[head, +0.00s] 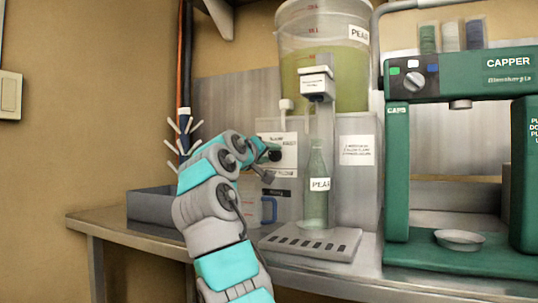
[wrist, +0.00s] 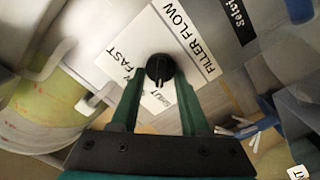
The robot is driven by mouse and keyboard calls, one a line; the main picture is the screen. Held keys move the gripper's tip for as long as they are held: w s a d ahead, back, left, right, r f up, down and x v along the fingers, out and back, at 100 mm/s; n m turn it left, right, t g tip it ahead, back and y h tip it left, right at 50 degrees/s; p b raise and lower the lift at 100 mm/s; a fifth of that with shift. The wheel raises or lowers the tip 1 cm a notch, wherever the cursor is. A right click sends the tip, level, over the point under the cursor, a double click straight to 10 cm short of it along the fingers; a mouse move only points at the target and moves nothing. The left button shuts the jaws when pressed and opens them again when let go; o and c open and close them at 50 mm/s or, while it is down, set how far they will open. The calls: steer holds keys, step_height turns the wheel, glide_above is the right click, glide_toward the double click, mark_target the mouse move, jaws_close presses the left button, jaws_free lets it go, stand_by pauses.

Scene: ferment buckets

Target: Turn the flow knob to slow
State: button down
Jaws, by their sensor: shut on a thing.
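The flow knob (wrist: 158,70) is small, round and black on a white "FILLER FLOW" label (wrist: 190,60) in the wrist view. The word "FAST" shows to its left, and a partly covered word that looks like "SHUT" lies below it, between my fingers. I cannot read the word "slow" or tell the knob's exact setting. My gripper (wrist: 159,84) has its green fingers on either side of the knob and is shut on it. In the head view my gripper (head: 268,154) is at the filler's label panel (head: 278,165), and the knob is hidden behind it.
A green bottle (head: 316,205) labelled "PEAR" stands under the filler spout on a drip tray (head: 310,242). A bucket of yellow-green liquid (head: 325,65) sits above. A measuring jug (head: 250,205) and a grey bin (head: 150,206) are left, near my arm. The green capper (head: 460,85) is right.

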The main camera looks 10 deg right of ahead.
steer(key=m, duration=0.4)
steer(key=shift+r, duration=0.1)
steer(key=shift+s+d+m+p, duration=0.1)
steer(key=shift+m+p, duration=0.15)
steer(key=shift+m, duration=0.95)
steer(key=shift+s+d+m+p, duration=0.1)
steer(key=shift+m+p, duration=0.15)
steer(key=shift+m, duration=0.95)
steer(key=shift+c, duration=2)
jaws_free()
